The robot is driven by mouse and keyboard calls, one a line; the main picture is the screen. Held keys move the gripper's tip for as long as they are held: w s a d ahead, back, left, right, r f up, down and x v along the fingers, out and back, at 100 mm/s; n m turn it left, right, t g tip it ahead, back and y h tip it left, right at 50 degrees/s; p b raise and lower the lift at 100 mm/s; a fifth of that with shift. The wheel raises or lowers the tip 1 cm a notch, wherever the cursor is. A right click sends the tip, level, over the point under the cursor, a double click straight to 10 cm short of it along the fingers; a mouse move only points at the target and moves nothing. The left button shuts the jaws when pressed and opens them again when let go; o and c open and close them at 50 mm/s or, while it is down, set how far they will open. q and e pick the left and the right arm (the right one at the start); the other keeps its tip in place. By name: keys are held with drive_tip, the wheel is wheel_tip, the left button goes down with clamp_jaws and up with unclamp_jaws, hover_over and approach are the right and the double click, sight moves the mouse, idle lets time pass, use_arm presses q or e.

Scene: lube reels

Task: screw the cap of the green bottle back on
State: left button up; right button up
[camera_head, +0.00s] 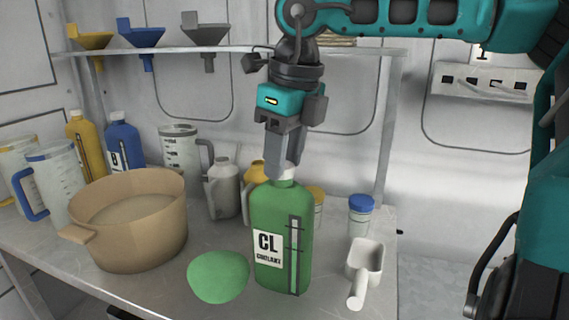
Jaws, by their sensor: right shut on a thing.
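The green bottle (265,222), with a "CL" label and a level strip, stands upright near the front of the bench. My right gripper (280,168) points down from above, directly over the bottle's neck. It is shut on the white cap (291,172), which sits at the top of the neck; the fingers hide much of it. I cannot tell how far the cap is turned on its thread. My left gripper is not in view.
A tan pot (150,235) stands left, with a green rounded object (218,278) beside the bottle. A white scoop (365,262) and a blue-lidded jar (360,214) are right. Jugs and bottles stand behind. A shelf (230,49) with coloured funnels runs above.

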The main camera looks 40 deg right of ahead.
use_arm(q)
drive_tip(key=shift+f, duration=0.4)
use_arm(e)
drive_tip(key=shift+m, duration=0.7)
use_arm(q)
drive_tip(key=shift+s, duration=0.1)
use_arm(e)
drive_tip(key=shift+f+m+b, duration=0.15)
drive_tip(key=shift+m+b, duration=0.35)
drive_tip(key=shift+b, duration=0.1)
drive_tip(key=shift+m+h, duration=0.3)
drive_tip(key=shift+m, duration=0.1)
drive_tip(key=shift+m+b, duration=0.4)
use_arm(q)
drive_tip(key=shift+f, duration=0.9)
use_arm(e)
drive_tip(key=o, duration=1.1)
drive_tip(key=shift+o, duration=0.3)
